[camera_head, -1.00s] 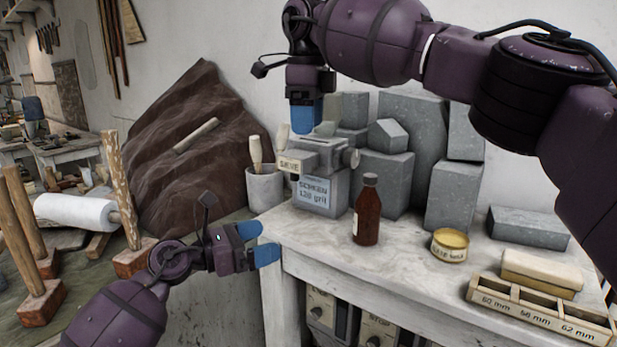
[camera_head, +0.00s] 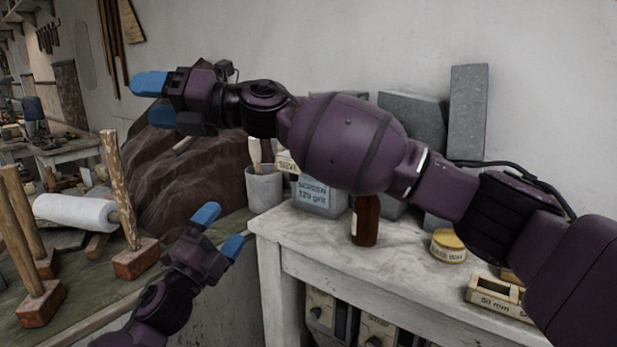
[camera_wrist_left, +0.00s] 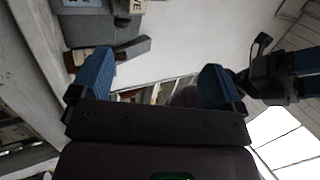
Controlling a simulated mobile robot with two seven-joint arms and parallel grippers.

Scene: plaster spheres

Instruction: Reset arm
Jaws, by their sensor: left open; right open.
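My left gripper (camera_head: 219,231) is open and empty at lower middle in the head view, pointing up and right, left of the worktable's corner. In the left wrist view its blue fingers (camera_wrist_left: 158,84) are spread with nothing between them. My right gripper (camera_head: 152,100) is open and empty at upper left, in front of the brown draped mound (camera_head: 200,185). Its arm comes in from the right and crosses over the worktable (camera_head: 300,232). That arm hides much of the grey blocks and the upper part of the sieve box (camera_head: 318,198). My right gripper also shows at the right of the left wrist view (camera_wrist_left: 290,75).
A partitioned tray (camera_head: 492,297) is partly covered by my right arm. Wooden-handled mallets (camera_head: 135,262) stand at left.

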